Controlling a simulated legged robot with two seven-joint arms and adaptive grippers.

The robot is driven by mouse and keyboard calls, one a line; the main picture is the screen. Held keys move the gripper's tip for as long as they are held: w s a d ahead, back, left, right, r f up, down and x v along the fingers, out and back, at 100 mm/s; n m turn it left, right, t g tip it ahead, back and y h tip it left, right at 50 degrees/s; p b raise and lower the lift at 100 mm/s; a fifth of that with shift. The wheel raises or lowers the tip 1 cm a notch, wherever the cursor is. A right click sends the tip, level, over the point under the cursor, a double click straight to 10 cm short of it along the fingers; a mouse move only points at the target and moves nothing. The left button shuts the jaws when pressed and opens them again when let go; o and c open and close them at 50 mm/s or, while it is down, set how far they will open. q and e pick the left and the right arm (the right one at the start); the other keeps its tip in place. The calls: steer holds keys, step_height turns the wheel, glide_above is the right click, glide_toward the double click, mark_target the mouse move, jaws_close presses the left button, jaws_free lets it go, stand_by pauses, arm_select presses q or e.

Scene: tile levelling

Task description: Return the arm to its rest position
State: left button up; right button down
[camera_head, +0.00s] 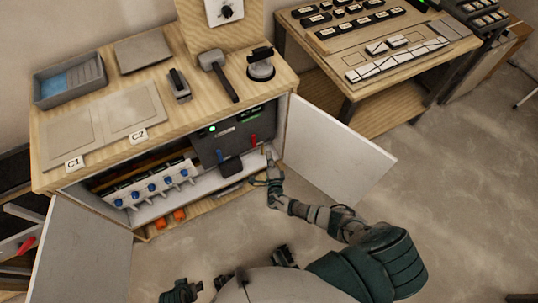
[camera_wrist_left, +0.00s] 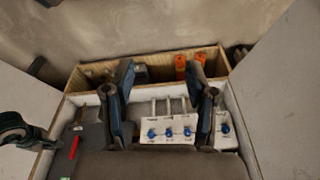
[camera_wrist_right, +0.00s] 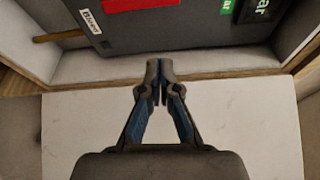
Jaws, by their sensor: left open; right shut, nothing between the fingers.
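My right arm (camera_head: 335,222) reaches up from the bottom right to the open cabinet in the head view. My right gripper (camera_head: 268,158) is at the cabinet's front opening, near the right door. In the right wrist view the right gripper (camera_wrist_right: 159,72) is shut and empty, its tips in front of a dark grey control box (camera_wrist_right: 170,32). My left gripper (camera_wrist_left: 165,85) is open and empty in the left wrist view, with the cabinet interior beyond its fingers.
Open white doors (camera_head: 338,150) (camera_head: 88,255) flank the cabinet. Inside are a valve block (camera_head: 150,188) with several blue knobs and a control box (camera_head: 232,135) with a red lever. Floor (camera_head: 460,170) is clear at right.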

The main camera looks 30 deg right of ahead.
steer(key=shift+d, duration=0.1)
steer(key=s+f+m+g+p, duration=0.2)
steer(key=s+f+m+g, duration=0.35)
steer(key=s+m, duration=0.65)
steer(key=s+f+m+g+p, duration=0.2)
steer(key=s+f+m+g, duration=0.4)
steer(key=s+m, duration=0.6)
arm_select(q)
steer(key=s+f+p, duration=0.2)
steer(key=s+f, duration=0.2)
steer(key=f, duration=1.2)
steer(key=shift+f+g, duration=0.25)
steer(key=shift+g, duration=0.05)
arm_select(e)
steer(key=s+a+f+m+g+y, duration=0.1)
steer(key=s+a+m+y, duration=0.1)
steer(key=s+m, duration=0.5)
steer(key=s+a+f+m+g+y, duration=0.1)
steer(key=s+m, duration=0.7)
steer(key=m, duration=0.8)
steer(key=shift+s+a+m+g+y, duration=0.3)
steer(key=shift+a+g+y, duration=0.5)
steer(key=shift+y, duration=0.4)
